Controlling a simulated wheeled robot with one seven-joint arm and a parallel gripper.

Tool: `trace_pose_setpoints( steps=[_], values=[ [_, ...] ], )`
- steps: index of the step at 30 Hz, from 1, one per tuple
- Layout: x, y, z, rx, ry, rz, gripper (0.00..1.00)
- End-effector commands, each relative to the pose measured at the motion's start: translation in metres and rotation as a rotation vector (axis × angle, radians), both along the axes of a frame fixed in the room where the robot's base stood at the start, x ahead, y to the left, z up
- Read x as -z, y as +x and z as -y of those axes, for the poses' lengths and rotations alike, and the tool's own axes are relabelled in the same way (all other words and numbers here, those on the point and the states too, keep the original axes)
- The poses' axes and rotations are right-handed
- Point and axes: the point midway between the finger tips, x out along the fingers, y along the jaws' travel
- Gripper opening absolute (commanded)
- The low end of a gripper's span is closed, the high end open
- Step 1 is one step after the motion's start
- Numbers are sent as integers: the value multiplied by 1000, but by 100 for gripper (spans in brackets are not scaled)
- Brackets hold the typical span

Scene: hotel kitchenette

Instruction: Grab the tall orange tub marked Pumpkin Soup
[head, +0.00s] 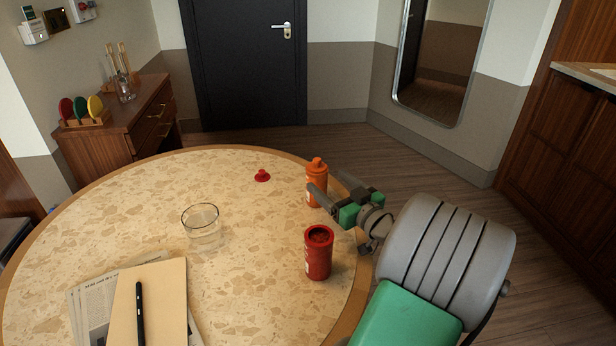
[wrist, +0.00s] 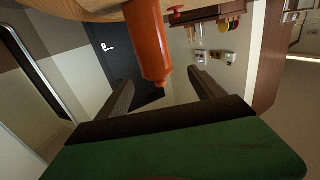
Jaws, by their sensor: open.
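A tall orange tub (head: 317,178) with an orange cap stands upright near the far right edge of the round table. A pale label patch shows low on its left side, but its wording is too small to read. My gripper (head: 324,181) is open at the tub's right, one finger crossing in front of it. In the wrist view the picture is turned over, and the orange tub (wrist: 149,40) appears between and just beyond the fingertips (wrist: 160,78). I cannot tell whether either finger touches it.
A red open-topped tub (head: 318,258) stands nearer on the table (head: 245,290), close to my gripper. A red lid (head: 262,176) lies left of the orange tub. A glass (head: 203,232) and a folder with a pen (head: 160,295) lie further left. The table's middle is clear.

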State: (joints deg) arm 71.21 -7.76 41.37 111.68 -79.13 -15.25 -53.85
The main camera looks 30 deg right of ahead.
Motion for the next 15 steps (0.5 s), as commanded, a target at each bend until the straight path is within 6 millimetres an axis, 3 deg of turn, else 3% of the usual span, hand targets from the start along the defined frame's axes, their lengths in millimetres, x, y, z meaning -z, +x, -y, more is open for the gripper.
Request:
trace_pose_setpoints(
  steps=[15],
  values=[
    [-1, 71, 11, 14, -1, 0, 78]
  ],
)
